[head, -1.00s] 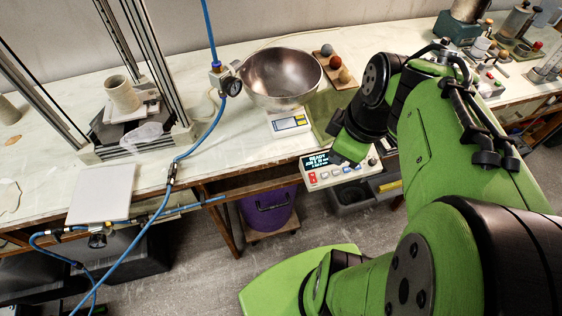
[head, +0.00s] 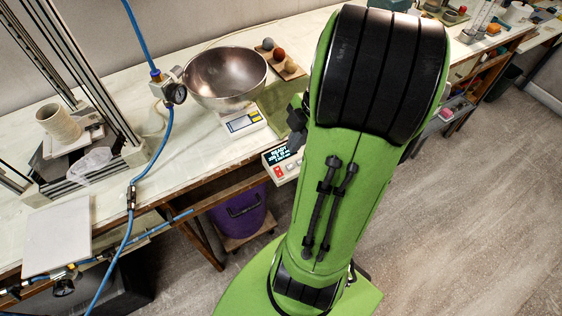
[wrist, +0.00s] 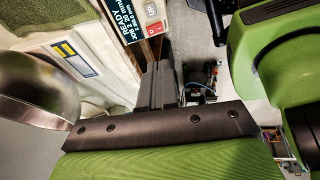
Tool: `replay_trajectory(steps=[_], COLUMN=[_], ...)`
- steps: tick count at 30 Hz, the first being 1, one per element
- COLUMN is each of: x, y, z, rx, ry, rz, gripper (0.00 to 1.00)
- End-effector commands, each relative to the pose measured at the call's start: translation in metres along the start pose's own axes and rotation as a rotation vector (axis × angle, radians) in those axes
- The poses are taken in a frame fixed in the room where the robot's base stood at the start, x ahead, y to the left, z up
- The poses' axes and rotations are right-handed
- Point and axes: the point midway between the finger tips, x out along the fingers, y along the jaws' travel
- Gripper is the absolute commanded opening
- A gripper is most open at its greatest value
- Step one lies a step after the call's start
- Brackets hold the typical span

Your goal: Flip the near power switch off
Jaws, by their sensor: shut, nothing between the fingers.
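The control box (head: 283,165) with a lit READY display is at the table's front edge in the head view, partly hidden by my arm. Its red switch (head: 279,173) sits below the display. In the wrist view the box's display (wrist: 122,18) is at the top, beside a pale switch (wrist: 150,9) and a red switch (wrist: 155,28). Which way each switch is tipped is too small to tell. My gripper (wrist: 164,70) is shut and empty, its dark fingers just below the red switch in the picture; contact is not visible. In the head view my arm hides most of it.
A metal bowl (head: 225,78) stands on a scale (head: 243,122) left of the box. A purple bin (head: 238,213) is under the table. A blue hose (head: 150,160) and a framed press (head: 85,110) are further left. Open floor lies at right.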

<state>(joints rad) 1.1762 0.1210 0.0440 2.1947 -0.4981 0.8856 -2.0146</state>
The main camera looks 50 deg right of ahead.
Motion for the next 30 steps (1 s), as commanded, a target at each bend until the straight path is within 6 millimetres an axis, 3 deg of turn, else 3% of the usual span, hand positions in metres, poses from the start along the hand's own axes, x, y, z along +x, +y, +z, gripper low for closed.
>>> replay_trajectory(steps=[1,6,13,18,30], x=[0.016,0.054,0.095,0.106,0.109], y=[-0.001,-0.001,0.006,0.011,0.014], z=[0.001,0.001,0.007,0.011,0.011], rx=[-0.001,0.000,-0.001,0.000,0.004], ry=[0.004,0.003,0.002,0.000,0.001], rz=[-0.004,-0.004,-0.003,-0.001,-0.029], gripper=[0.00,0.00,0.00,0.00,0.00])
